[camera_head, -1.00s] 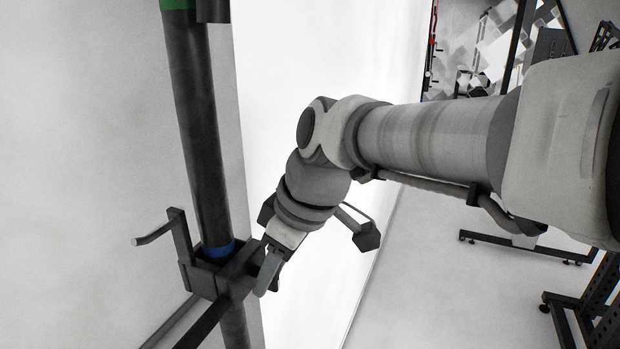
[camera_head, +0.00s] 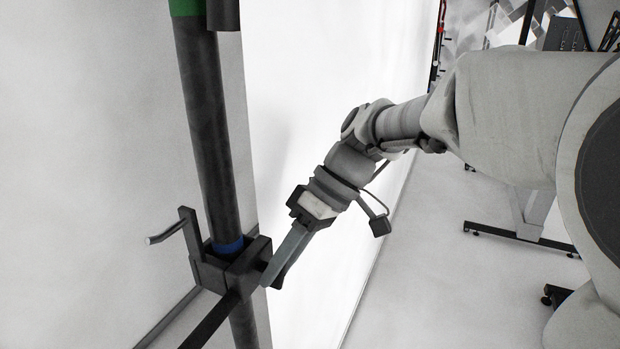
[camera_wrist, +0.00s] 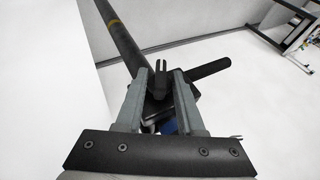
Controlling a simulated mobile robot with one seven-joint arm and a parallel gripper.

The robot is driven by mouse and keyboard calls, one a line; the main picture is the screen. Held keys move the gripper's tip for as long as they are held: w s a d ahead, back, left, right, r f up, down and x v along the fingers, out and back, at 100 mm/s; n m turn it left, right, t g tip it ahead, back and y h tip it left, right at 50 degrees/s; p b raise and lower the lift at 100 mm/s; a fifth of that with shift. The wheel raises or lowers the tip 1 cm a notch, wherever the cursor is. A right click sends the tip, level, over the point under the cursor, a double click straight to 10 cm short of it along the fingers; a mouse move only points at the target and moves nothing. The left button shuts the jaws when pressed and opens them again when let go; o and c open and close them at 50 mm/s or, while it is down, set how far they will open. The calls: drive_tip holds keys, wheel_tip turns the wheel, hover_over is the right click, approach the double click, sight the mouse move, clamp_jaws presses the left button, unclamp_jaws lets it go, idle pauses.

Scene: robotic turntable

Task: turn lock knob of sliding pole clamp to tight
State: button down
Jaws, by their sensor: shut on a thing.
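My gripper (camera_head: 271,281) reaches down from the upper right to the clamp's right side. In the wrist view its two grey fingers (camera_wrist: 161,76) are on either side of a small dark part (camera_wrist: 159,84), seemingly the lock knob, and are shut on it. The fingers hide much of the knob in the head view. Its turn angle cannot be told.
A dark bar (camera_head: 208,322) runs from the clamp toward the lower left. A green band (camera_head: 187,7) marks the pole's top. A bright white panel (camera_head: 310,80) stands behind. Dark stands (camera_head: 520,237) are at the right. Floor between them and the panel is clear.

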drive_tip(key=g+y, duration=0.1)
drive_tip(key=g+p, duration=0.1)
drive_tip(key=g, duration=0.1)
drive_tip(key=m+g+y, duration=0.1)
drive_tip(key=shift+w+d+f+g+y, duration=0.1)
drive_tip(key=shift+w+g+y, duration=0.15)
drive_tip(key=shift+g+y, duration=0.05)
drive_tip(key=g+y, duration=0.1)
drive_tip(key=m+g+y+p, duration=0.1)
drive_tip(key=g, duration=0.1)
drive_tip(key=m+g+y, duration=0.1)
drive_tip(key=shift+f+g+y+p, duration=0.3)
drive_tip(key=shift+g, duration=0.1)
idle(0.3)
drive_tip(key=c, duration=0.9)
unclamp_jaws()
drive_tip(key=shift+o, duration=0.2)
drive_tip(key=shift+d, duration=0.1)
drive_tip(key=p+v, duration=0.2)
drive_tip(key=v, duration=1.5)
